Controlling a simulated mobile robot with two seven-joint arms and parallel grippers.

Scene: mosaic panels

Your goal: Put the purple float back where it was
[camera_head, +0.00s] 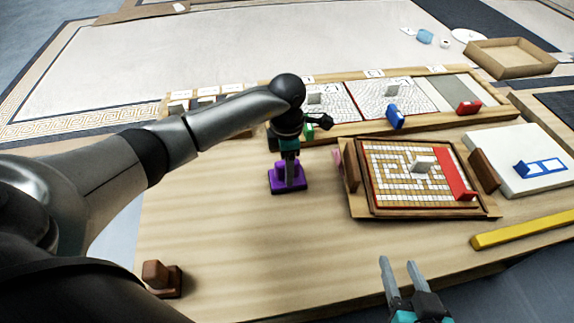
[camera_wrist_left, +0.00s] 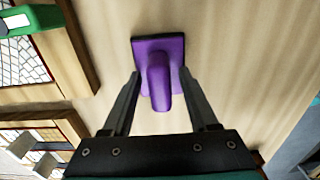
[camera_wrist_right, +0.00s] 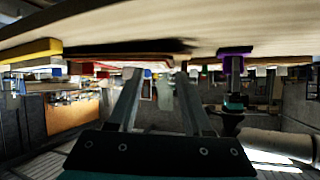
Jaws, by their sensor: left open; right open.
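The purple float (camera_head: 289,184) sits flat on the wooden table, left of the framed mosaic panel. It has a square plate and a raised handle. My left gripper (camera_head: 289,165) is directly above it, pointing down. In the left wrist view, the float (camera_wrist_left: 158,72) lies between the open fingers of my left gripper (camera_wrist_left: 166,95), the handle towards the palm. I cannot tell whether the fingers touch it. My right gripper (camera_head: 402,272) is open and empty at the table's front edge. The right wrist view shows the float (camera_wrist_right: 236,51) at a distance, past its open fingers.
A long rack of panels (camera_head: 440,120) runs behind. A brown block (camera_head: 163,278) stands front left and a yellow bar (camera_head: 520,230) front right. Front-middle table is clear.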

